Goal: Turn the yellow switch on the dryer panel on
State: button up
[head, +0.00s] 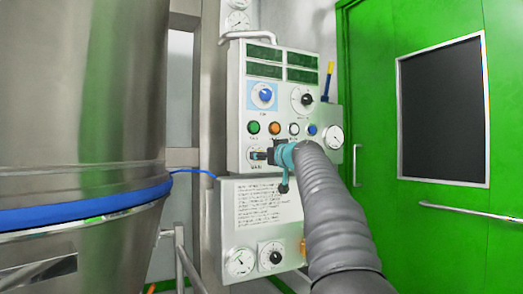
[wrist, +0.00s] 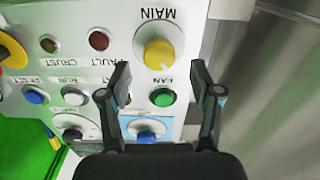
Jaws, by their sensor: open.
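The yellow switch (wrist: 158,53) is a round yellow knob on a pale dial, labelled MAIN, on the dryer panel (wrist: 110,65). The lettering is upside down in the wrist view. My gripper (wrist: 160,70) is open, with one dark finger on each side, just below the knob in the picture. I cannot tell whether a finger touches it, and the knob's pointer setting is unclear. In the head view my gripper (head: 264,155) is at the lower left of the grey panel (head: 238,95) and mostly hides the switch.
A green button (wrist: 162,97) and a blue knob (wrist: 147,136) lie between or near the fingers. Blue, white and red buttons sit left. A large steel vessel (head: 80,110) stands left in the head view. A green door (head: 370,90) is at right.

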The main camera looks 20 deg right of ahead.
jog(key=shift+w+p, duration=0.6)
jog(key=shift+w, duration=1.2)
jog(key=c, duration=1.1)
